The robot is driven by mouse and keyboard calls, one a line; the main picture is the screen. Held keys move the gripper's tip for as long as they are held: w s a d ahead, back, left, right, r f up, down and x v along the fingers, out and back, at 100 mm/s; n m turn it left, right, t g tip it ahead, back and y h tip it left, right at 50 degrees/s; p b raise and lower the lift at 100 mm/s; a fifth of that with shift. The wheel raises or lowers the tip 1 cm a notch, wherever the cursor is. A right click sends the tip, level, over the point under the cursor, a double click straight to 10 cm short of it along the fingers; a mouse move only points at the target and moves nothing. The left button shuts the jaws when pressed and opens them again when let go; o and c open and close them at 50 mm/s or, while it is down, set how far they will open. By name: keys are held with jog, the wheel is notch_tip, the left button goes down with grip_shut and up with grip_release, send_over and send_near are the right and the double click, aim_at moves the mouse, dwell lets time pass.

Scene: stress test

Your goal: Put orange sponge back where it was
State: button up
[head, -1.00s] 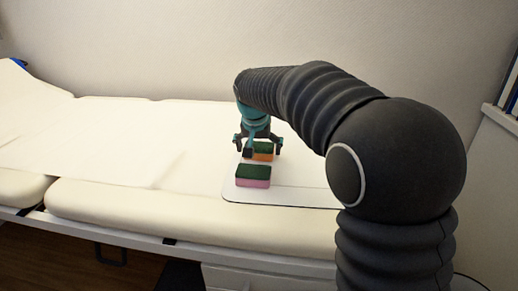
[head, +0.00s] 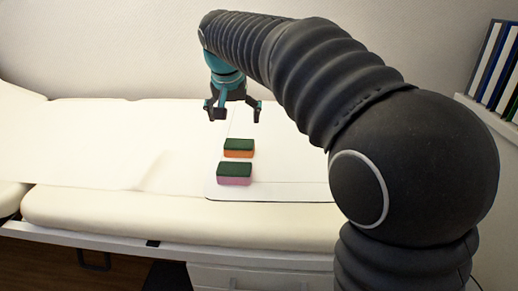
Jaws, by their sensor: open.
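The orange sponge (head: 239,149) has a dark green top and lies flat on the white board (head: 285,180) on the padded bench. A pink sponge (head: 234,175), also with a dark green top, lies on the board just in front of it, nearer to me. My gripper (head: 235,118) is open and empty, pointing down. It hangs above and a little behind the orange sponge in the picture, apart from it. Both sponges show clearly.
The cream padded bench (head: 120,210) runs along the wall, with a white paper sheet (head: 90,145) over its left part. Several binders (head: 497,65) stand on a shelf at the right. The board right of the sponges looks clear, though my arm hides part of it.

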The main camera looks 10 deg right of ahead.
jog(key=shift+n+t+y, duration=0.3)
jog(key=shift+n+y, duration=0.1)
jog(key=shift+n, duration=0.4)
jog(key=s+d+f, duration=0.2)
jog(key=s+d, duration=0.2)
jog(key=s, duration=0.3)
jog(key=s+d+f, duration=0.2)
jog(key=s+d, duration=0.2)
jog(key=s, duration=0.4)
jog(key=s+d+f, duration=0.3)
jog(key=s+d, duration=0.1)
jog(key=s, duration=0.4)
jog(key=shift+s+d+f, duration=0.1)
jog(key=shift+s+d, duration=0.05)
jog(key=shift+d, duration=0.15)
jog(key=shift+n, duration=0.3)
jog(key=s+f, duration=0.2)
jog(key=s+d+f, duration=0.1)
jog(key=s+f, duration=0.3)
jog(key=s, duration=0.1)
jog(key=shift+d, duration=0.3)
